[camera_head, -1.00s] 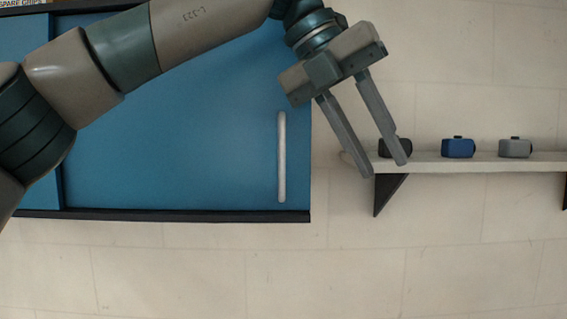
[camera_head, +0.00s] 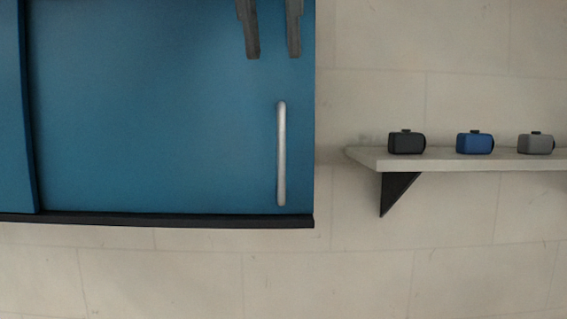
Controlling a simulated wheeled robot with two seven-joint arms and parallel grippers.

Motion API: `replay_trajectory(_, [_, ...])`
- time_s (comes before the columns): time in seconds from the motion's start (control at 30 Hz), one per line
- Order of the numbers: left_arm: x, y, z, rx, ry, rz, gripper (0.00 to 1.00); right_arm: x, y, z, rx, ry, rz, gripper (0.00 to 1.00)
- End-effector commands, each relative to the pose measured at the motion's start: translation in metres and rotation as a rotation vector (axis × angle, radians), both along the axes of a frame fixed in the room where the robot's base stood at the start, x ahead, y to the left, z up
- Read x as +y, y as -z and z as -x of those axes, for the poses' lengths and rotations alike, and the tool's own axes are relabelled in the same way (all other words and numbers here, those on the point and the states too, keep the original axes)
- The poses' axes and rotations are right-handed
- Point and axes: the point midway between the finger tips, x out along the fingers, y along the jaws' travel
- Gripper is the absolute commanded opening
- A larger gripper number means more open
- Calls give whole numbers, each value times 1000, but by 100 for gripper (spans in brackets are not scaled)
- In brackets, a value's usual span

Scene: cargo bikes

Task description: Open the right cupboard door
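The blue right cupboard door (camera_head: 150,110) fills the upper left of the head view, in a dark frame. A pale vertical bar handle (camera_head: 281,155) stands near its right edge. My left gripper (camera_head: 273,57) reaches in from the top edge, with only its two grey fingers showing. The fingers are apart and empty, and their tips lie a little above the handle's top end in the picture, not touching it. How far they stand from the door's surface I cannot tell. The rest of the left arm is out of view. My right gripper is not in view.
Another blue panel (camera_head: 10,120) adjoins the door at the left. A dark ledge (camera_head: 150,220) runs below. A wall shelf (camera_head: 470,162) to the right carries a black box (camera_head: 407,142), a blue box (camera_head: 475,142) and a grey box (camera_head: 536,143). The wall between cupboard and shelf is clear.

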Motion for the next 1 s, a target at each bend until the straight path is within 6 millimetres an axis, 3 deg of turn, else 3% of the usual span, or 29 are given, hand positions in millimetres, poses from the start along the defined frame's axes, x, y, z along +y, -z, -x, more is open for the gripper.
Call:
replay_trajectory(0.37, [-1, 25, -10, 2, 1, -2, 28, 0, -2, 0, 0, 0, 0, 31])
replay_trajectory(1.0, [-9, 120, -50, 4, 0, -2, 28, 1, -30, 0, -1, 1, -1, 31])
